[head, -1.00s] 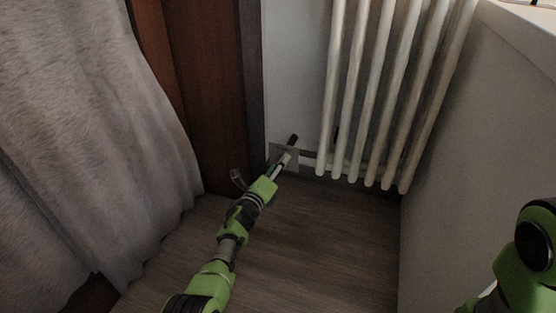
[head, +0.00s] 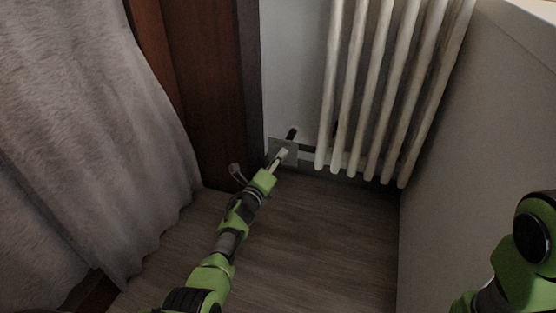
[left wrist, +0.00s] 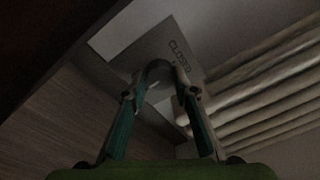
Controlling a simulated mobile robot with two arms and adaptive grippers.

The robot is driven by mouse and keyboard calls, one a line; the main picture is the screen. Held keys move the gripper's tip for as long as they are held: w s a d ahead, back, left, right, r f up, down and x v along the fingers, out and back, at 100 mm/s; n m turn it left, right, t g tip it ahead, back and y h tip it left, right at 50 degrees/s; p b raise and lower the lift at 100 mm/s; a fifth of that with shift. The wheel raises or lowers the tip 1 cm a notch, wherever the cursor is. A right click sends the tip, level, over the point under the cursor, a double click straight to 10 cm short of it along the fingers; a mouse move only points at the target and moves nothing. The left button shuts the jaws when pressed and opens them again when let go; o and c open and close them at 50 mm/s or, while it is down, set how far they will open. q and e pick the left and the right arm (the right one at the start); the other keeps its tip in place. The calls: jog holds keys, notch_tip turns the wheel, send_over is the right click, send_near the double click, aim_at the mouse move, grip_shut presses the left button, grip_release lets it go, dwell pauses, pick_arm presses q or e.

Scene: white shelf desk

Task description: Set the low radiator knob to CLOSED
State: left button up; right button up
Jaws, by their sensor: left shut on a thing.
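My left gripper (head: 276,162) is at the knob. In the left wrist view its two fingers (left wrist: 160,92) stand on either side of the knob, shut on it. The knob's pointer is too dark to make out. My right gripper is out of view.
The white ribbed radiator (head: 376,90) stands right of the knob. A dark wooden panel (head: 215,100) and a grey curtain (head: 90,130) are on the left. A pale wall (head: 470,150) closes the right side. The wooden floor (head: 310,235) is clear.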

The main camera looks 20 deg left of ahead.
pick_arm(q)
jog(key=shift+d+m+y+p, duration=0.1)
jog(key=shift+m+y+p, duration=0.35)
jog(key=shift+m, duration=5.4)
jog(key=shift+d+m+y+p, duration=0.1)
jog(key=shift+m+y+p, duration=0.35)
jog(key=shift+m, duration=5.35)
jog(key=shift+m+y+p, duration=0.15)
jog(key=shift+m+y, duration=0.55)
jog(key=shift+m, duration=5.15)
jog(key=o, duration=1.1)
